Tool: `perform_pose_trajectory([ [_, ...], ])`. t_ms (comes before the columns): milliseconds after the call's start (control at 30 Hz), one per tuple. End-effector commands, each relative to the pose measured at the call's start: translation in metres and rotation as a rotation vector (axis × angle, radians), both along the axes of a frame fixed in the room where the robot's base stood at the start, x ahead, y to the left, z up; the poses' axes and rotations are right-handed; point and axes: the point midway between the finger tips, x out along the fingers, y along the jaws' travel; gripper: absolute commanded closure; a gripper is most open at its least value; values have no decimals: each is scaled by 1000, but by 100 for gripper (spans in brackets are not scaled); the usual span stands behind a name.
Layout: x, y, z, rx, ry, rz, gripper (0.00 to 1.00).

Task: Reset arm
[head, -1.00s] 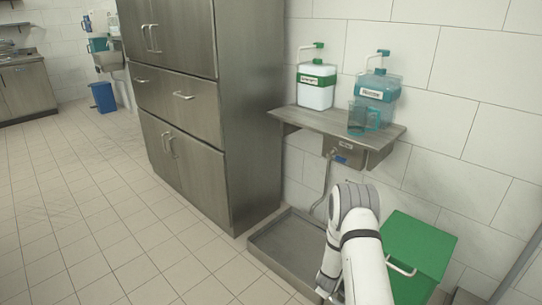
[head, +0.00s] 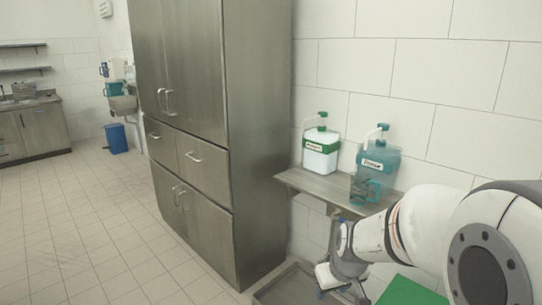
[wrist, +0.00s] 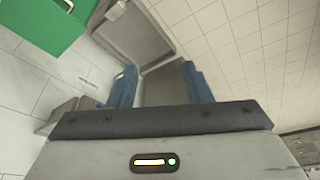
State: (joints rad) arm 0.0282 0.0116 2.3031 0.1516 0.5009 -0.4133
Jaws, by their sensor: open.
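My gripper (wrist: 160,86) is open, its two blue fingers apart with nothing held between them in the wrist view. In the head view my white arm reaches in from the right, and the gripper hangs low in front of the steel shelf, above the floor tray (head: 290,284). A clear teal measuring cup (head: 363,188) stands on the shelf (head: 312,184), apart from the gripper. Behind it stand a white bottle with a green label (head: 320,150) and a teal bottle (head: 378,160), both with pump tops.
A tall steel cabinet (head: 248,150) stands left of the shelf. A green box (head: 412,293) sits on the right, partly hidden by my arm; it also shows in the wrist view (wrist: 38,22). The tiled floor (head: 90,235) on the left is clear.

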Motion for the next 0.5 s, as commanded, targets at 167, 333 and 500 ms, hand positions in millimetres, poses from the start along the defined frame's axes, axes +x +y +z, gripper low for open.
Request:
perform_pose_trajectory([
  [167,-66,3,74,15,43,-88,55],
  [333,-122,0,113,14,85,-181,55],
  [500,-155,-3,129,8,110,-241,55],
])
